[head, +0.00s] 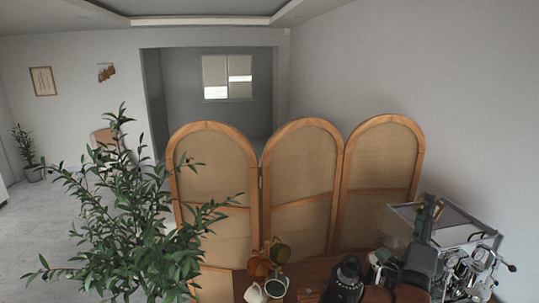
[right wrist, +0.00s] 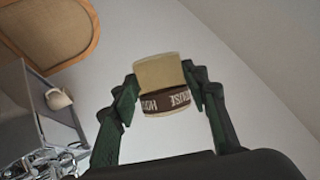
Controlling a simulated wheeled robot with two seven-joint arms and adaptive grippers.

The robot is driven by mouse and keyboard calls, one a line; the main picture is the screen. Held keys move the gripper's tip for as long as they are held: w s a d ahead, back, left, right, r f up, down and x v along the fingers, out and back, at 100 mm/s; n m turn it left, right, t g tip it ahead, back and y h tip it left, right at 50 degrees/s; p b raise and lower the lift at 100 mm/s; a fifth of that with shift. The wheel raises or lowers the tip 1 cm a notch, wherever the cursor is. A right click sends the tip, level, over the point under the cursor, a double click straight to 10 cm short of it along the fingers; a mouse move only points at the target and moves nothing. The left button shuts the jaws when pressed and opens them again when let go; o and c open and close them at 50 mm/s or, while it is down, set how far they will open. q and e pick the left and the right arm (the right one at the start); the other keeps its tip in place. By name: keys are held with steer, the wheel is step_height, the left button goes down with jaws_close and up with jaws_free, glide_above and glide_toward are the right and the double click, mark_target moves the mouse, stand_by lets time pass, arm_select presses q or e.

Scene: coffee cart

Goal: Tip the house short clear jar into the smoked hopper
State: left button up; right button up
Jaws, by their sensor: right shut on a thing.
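My right gripper (right wrist: 162,100) is shut on the house jar (right wrist: 160,71) in the right wrist view, one green-padded finger on each side. In the head view my right gripper (head: 428,210) is up at the right, in front of the coffee machine; the jar cannot be made out there. A dark grinder-like object (head: 347,278) stands at the bottom centre-right, left of this gripper; its dark top may be the smoked hopper. My left gripper is not in view.
A silver coffee machine (head: 475,265) stands at the right, close to my right arm. A three-panel wooden screen (head: 303,185) rises behind the cart. A leafy plant (head: 130,230) fills the left.

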steer(key=s+a+f+n+t+y, duration=0.1)
steer(key=a+f+n+y, duration=0.3)
steer(key=f, duration=0.6)
steer(key=s+a+f+n+t+y, duration=0.1)
steer(key=a+f+n+t+y, duration=0.1)
steer(key=f+y, duration=0.65)
steer(key=s+a+f+n+t+y, duration=0.1)
steer(key=a+f+n+y, duration=0.25)
steer(key=f, duration=0.75)
steer(key=s+a+f+n+g+y, duration=0.2)
steer(key=s+a+f+y, duration=0.25)
steer(key=s+f, duration=0.5)
steer(key=s+a+f+n+g+y, duration=0.1)
steer(key=s+a+f+n+y, duration=0.15)
steer(key=s+f+y, duration=0.7)
steer(key=w+a+r+m+t+h, duration=0.2)
steer(key=w+a+m+h, duration=0.2)
steer(key=h, duration=0.4)
steer(key=w+a+r+m+t+h, duration=0.1)
steer(key=w+a+r+m+h, duration=0.25)
steer(key=h, duration=0.55)
step_height(320, 180, down, 11)
steer(key=b, duration=1)
steer(key=shift+w+n+y, duration=0.35)
steer(key=shift+y, duration=0.05)
